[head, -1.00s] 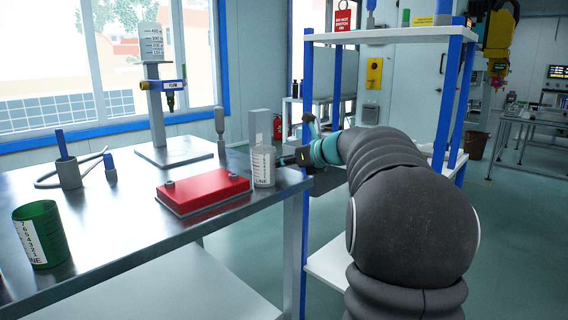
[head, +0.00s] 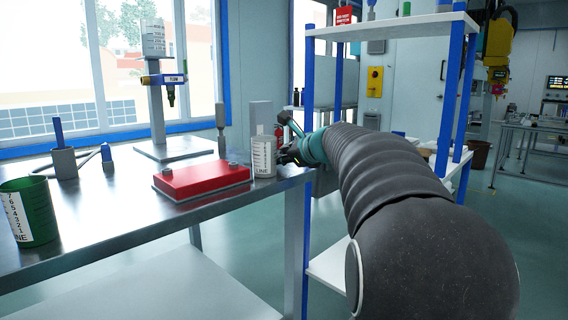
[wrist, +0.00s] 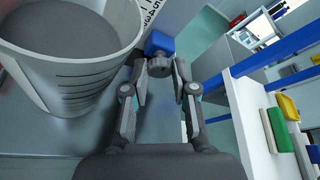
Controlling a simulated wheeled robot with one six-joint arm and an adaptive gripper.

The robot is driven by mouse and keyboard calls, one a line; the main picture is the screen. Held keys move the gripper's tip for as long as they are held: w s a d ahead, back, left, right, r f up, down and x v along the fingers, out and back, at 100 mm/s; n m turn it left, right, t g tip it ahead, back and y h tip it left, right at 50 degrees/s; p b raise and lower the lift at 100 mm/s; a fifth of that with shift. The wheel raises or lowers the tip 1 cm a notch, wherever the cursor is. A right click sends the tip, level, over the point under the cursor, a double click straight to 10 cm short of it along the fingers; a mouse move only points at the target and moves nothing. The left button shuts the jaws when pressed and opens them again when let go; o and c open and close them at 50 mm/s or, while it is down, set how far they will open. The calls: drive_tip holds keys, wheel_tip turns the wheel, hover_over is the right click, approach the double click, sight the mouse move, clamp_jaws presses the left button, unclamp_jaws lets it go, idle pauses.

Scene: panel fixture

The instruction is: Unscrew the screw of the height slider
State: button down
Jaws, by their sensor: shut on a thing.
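The height slider is a blue block (wrist: 159,42) beside a pale post with a printed scale (wrist: 148,12), at the top of the wrist view. Its screw is a grey ridged knob (wrist: 160,67) on the near side of the block. My gripper (wrist: 161,72) has its fingertips on both sides of this knob and is shut on it. In the head view the pale grey post (head: 260,117) stands at the table's right end. My gripper (head: 284,149) is there just right of the beaker, and the slider and screw are too small or hidden to make out.
A white marked beaker (head: 264,158) stands close left of my gripper and looms large in the wrist view (wrist: 60,65). A red block (head: 203,181) lies left of it on the metal table (head: 120,230). A shelf unit (head: 395,30) stands right and behind.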

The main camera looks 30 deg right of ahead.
drive_tip(key=shift+n+b, duration=0.3)
idle(0.4)
drive_tip(key=c, duration=0.9)
unclamp_jaws()
drive_tip(key=shift+p, duration=0.4)
